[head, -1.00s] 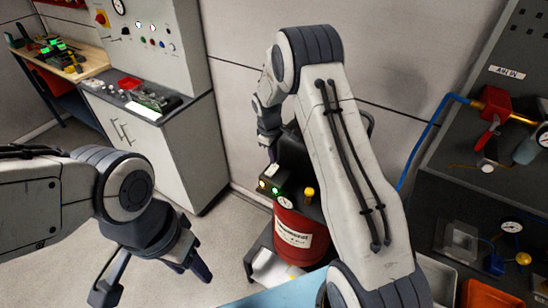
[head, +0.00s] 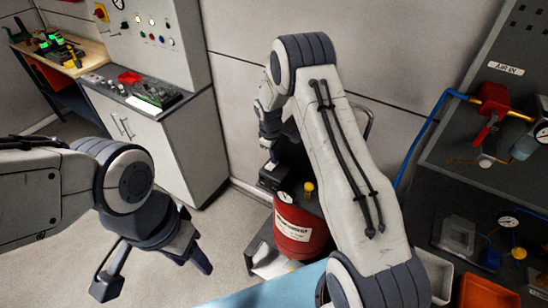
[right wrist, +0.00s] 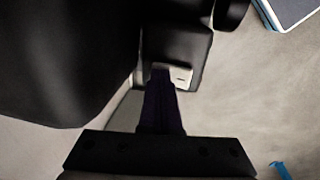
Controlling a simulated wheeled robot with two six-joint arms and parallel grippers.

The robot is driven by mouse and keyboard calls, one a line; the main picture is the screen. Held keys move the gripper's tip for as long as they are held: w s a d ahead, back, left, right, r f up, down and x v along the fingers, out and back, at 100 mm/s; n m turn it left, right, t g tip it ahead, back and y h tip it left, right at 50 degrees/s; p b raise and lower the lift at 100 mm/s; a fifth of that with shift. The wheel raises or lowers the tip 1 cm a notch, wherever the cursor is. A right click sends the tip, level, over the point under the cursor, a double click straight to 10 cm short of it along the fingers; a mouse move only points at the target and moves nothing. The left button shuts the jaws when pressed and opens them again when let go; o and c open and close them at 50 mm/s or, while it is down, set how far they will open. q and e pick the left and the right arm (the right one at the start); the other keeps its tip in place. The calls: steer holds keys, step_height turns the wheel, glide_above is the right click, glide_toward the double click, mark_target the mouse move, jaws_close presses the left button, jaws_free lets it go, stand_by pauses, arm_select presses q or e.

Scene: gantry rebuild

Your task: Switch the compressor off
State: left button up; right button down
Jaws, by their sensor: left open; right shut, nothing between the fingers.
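The compressor has a red tank (head: 295,232) with a label, a gauge (head: 285,197) and a yellow-topped fitting (head: 308,190). Its small black control box (head: 272,179) shows no lit lamps in the head view. My right gripper (head: 268,155) is shut and empty, pointing down at the box; my right arm hides part of the compressor. In the right wrist view its fingertips (right wrist: 161,73) are at a pale plate on the black box (right wrist: 178,45); I cannot tell whether they touch. My left gripper (head: 155,280) is open and empty, away from the compressor.
A white cabinet (head: 165,150) with a control panel above stands at the left. A dark pegboard (head: 500,130) with a red valve (head: 490,105) and blue hose is at the right. Bins (head: 487,293) sit at lower right. Floor between cabinet and compressor is clear.

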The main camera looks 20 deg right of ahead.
mark_target(270, 167)
steer(key=shift+s+a+f, duration=0.1)
steer(key=shift+f, duration=0.05)
steer(key=shift+s+a, duration=0.45)
steer(key=shift+a, duration=0.15)
steer(key=shift+r, duration=0.2)
steer(key=r+p, duration=0.2)
steer(key=r, duration=0.1)
steer(key=r+p, duration=0.1)
steer(key=shift+s+a+r+p, duration=0.15)
steer(key=shift+a+r+p, duration=0.1)
steer(key=shift+r+p, duration=0.1)
steer(key=shift+a+r+b, duration=0.1)
steer(key=shift+r+b, duration=0.3)
steer(key=shift+b, duration=0.7)
step_height(270, 167, up, 8)
steer(key=b, duration=0.2)
steer(key=shift+s+a+b, duration=0.3)
steer(key=shift+s+a, duration=0.15)
